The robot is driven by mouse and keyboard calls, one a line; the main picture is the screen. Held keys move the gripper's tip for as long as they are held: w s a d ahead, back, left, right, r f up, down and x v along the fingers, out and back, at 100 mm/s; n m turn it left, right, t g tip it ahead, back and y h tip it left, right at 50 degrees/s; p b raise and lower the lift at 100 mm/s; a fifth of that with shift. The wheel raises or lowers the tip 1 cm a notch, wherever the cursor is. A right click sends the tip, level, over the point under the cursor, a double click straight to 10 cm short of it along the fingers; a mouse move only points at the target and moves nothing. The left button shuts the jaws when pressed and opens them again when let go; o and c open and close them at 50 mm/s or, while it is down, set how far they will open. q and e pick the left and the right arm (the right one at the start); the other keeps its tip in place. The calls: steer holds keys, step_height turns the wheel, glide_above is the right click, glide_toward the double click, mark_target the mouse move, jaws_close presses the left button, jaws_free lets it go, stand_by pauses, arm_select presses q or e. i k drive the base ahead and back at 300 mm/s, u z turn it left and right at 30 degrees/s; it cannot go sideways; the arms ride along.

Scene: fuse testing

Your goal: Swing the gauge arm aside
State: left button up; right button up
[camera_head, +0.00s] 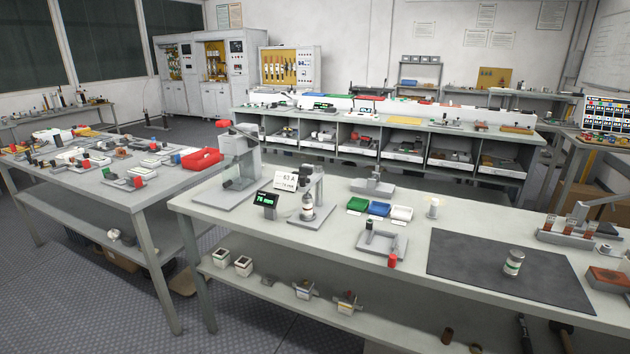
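On the front bench a gauge stand (320,186) rises from a grey base plate. A white cylindrical fuse (308,207) stands upright on that plate, and the upper part of the stand is close above it. I cannot tell which part is the gauge arm or whether it touches the fuse. A small black display (266,199) with green digits stands to the left, with a white card (286,181) reading 63 A behind. Neither of my grippers is in view.
A larger grey press-like fixture (239,160) stands left of the gauge. Another fuse (513,263) stands on a dark mat (465,266). A side table (60,190) is at left.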

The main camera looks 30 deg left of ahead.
mark_target(305, 184)
steer(key=i, duration=0.9)
steer(key=u, duration=0.15)
